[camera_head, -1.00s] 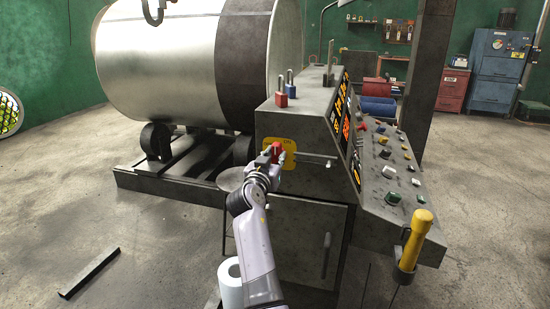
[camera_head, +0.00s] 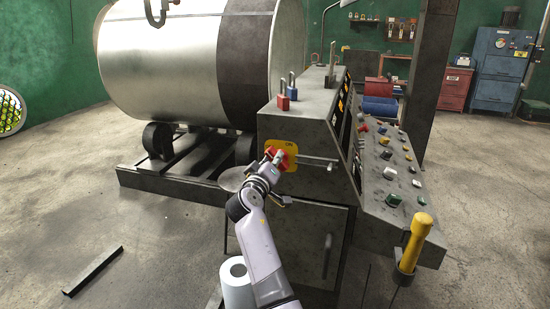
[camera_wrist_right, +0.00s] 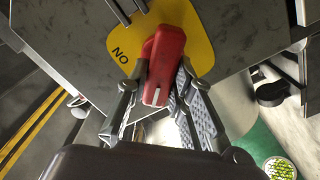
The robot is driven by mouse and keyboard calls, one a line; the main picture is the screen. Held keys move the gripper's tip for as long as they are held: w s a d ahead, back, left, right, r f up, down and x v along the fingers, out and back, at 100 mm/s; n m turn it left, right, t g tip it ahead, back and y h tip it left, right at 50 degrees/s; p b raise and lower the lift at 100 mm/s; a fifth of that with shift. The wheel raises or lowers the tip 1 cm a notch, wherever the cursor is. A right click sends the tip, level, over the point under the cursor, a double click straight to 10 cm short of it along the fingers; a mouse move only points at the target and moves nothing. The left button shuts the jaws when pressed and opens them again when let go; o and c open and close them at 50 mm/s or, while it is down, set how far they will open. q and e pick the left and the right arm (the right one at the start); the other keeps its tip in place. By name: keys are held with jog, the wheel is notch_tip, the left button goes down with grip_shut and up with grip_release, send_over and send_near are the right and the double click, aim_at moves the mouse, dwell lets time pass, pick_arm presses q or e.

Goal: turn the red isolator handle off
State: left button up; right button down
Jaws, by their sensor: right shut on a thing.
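The red isolator handle (camera_head: 270,151) is on a yellow plate (camera_head: 290,148) on the front of the grey control cabinet. It lies slanted across the plate in the head view. My right gripper (camera_head: 277,159) is at the plate and shut on the handle, hiding part of it. The right wrist view shows the red handle (camera_wrist_right: 164,55) between the two fingers (camera_wrist_right: 150,95), against the yellow plate (camera_wrist_right: 205,35) with "ON" printed on it, seen upside down. My left gripper is not in view.
A metal bar (camera_head: 318,159) sticks out beside the plate. A sloped button panel (camera_head: 392,175) and a yellow-handled tool (camera_head: 416,240) are at right. A white roll (camera_head: 237,285) is below my arm.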

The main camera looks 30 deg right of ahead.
jog(key=shift+w+a+f+n+p, duration=0.1)
jog(key=shift+n+p, duration=0.65)
jog(key=shift+n, duration=0.75)
jog(key=shift+w+f+n+p, duration=0.1)
jog(key=shift+n+p, duration=0.65)
jog(key=shift+n, duration=0.75)
jog(key=shift+a+f+n+p, duration=0.1)
jog(key=shift+n+p, duration=0.65)
jog(key=shift+n, duration=0.75)
jog(key=shift+f, duration=0.1)
jog(key=c, duration=1.4)
grip_release()
jog(key=v, duration=1.2)
